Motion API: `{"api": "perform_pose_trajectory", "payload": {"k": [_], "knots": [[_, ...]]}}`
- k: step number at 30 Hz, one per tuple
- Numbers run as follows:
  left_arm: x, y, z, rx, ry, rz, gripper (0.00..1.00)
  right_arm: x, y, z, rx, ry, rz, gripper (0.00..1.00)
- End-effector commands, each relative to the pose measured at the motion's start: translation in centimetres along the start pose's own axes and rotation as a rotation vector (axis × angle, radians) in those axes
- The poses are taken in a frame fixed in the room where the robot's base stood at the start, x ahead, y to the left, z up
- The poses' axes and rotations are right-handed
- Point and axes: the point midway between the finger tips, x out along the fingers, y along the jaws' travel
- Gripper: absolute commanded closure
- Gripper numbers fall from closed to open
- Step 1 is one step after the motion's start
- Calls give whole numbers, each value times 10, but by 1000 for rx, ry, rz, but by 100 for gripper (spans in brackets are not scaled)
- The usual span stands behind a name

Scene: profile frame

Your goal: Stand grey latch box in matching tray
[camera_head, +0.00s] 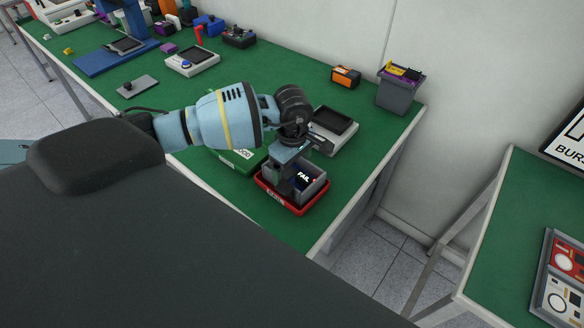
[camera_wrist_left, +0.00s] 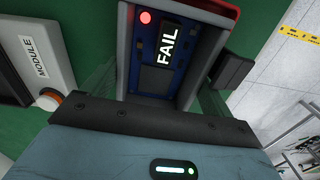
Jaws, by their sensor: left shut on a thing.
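The grey latch box (camera_head: 312,188) is open-topped, with a lit "FAIL" display inside. In the left wrist view the box (camera_wrist_left: 188,92) shows a blue board and a red light. My left gripper (camera_head: 286,184) is shut on the box from above. The red tray (camera_head: 283,206) surrounds the box's lower part, and its red rim shows behind the box in the wrist view. Whether the box rests on the tray floor is hidden. A green tray (camera_head: 236,158) lies just left, partly behind my arm. My right gripper is not in view.
A pale module unit (camera_head: 337,138) stands close behind the red tray. A grey bin (camera_head: 396,96) and an orange-black block (camera_head: 346,76) stand near the wall. The green bench (camera_head: 350,176) ends close to the tray's right. Its left part holds several other devices.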

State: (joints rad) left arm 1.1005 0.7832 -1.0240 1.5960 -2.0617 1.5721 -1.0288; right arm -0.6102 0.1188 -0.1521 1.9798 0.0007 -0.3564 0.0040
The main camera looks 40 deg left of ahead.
Motion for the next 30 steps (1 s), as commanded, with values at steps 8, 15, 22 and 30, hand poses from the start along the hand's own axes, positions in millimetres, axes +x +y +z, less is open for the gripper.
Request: {"api": "perform_pose_trajectory", "payload": {"k": [8,15,22,30], "knots": [[4,2,0,1,-1,6,66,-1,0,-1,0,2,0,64],[10,1,0,1,-1,5,66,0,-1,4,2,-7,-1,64],[11,0,0,1,0,1,0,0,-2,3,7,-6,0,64],[7,0,0,1,-1,3,0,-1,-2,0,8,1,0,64]]}}
